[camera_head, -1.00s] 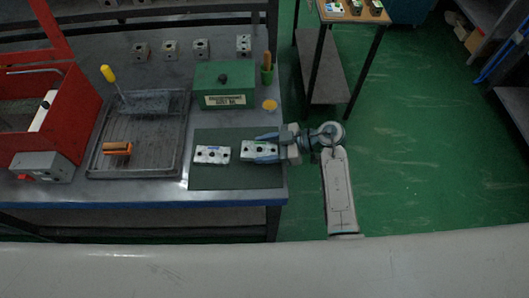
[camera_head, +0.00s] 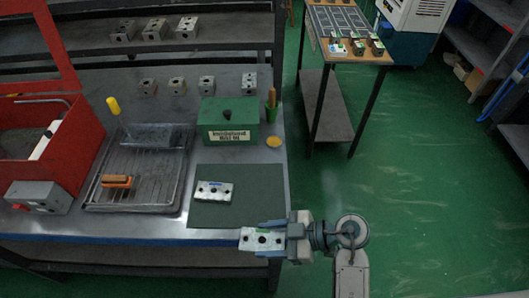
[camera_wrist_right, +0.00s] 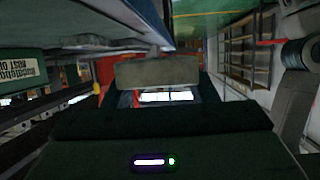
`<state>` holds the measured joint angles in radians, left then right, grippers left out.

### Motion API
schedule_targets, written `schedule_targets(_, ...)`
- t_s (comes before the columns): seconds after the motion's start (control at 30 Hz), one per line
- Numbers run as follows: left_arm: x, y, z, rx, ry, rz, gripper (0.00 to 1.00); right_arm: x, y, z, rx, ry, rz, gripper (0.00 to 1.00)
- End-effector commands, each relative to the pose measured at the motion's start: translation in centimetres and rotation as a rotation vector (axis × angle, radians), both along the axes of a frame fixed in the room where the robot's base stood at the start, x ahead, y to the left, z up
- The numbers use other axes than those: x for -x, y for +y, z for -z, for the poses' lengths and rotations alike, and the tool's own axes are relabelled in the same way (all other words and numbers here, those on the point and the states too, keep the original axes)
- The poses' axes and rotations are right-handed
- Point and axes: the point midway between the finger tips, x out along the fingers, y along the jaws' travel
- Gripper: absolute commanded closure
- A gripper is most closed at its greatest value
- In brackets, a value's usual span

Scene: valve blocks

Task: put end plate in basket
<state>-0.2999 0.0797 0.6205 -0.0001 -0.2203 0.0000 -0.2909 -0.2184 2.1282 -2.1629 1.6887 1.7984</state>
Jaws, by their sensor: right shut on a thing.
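My right gripper (camera_head: 268,238) is shut on a pale metal plate with dark holes (camera_head: 250,238), the end plate. It holds the plate in front of the bench's front edge, apart from the mat. In the right wrist view a grey plate face (camera_wrist_right: 158,71) shows just ahead of my gripper; its fingers are hard to make out there. A second similar plate (camera_head: 214,191) lies on the dark green mat (camera_head: 262,200). I cannot make out a clear basket. My left gripper is not in view.
A green box (camera_head: 228,125) stands behind the mat. Several small blocks line the back. Open green floor (camera_head: 430,200) lies to the right.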

Motion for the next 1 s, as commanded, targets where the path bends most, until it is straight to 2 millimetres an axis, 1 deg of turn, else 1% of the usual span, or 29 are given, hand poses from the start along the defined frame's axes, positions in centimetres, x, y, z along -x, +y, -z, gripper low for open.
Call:
schedule_targets(0.07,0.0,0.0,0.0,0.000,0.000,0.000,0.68,-0.6,-0.7,-0.1,0.003,-0.005,0.014,0.78)
schedule_targets(0.17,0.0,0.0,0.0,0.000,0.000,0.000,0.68,-2.0,-2.4,-0.2,0.008,-0.005,0.056,0.78)
schedule_targets(0.27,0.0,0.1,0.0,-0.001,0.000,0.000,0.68,-4.1,-4.7,-0.8,0.009,-0.007,0.118,0.78)
schedule_targets(0.37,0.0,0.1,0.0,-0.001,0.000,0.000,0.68,-6.4,-7.3,-1.9,0.010,-0.009,0.189,0.78)
schedule_targets(0.47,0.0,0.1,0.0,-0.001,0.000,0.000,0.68,-8.7,-9.9,-3.4,0.009,-0.011,0.263,0.78)
schedule_targets(0.6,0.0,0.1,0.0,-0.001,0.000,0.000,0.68,-11.8,-13.4,-6.2,0.007,-0.011,0.364,0.78)
schedule_targets(0.7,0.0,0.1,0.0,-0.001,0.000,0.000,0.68,-13.6,-15.6,-8.4,0.006,-0.010,0.425,0.78)
schedule_targets(0.83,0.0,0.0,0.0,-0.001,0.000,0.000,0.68,-15.2,-17.5,-10.7,0.003,-0.009,0.481,0.78)
schedule_targets(0.9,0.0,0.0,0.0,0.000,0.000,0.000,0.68,-15.7,-18.2,-11.6,0.001,-0.007,0.503,0.78)
schedule_targets(1.0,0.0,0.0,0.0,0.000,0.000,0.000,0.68,-16.2,-18.8,-12.4,0.000,-0.004,0.519,0.78)
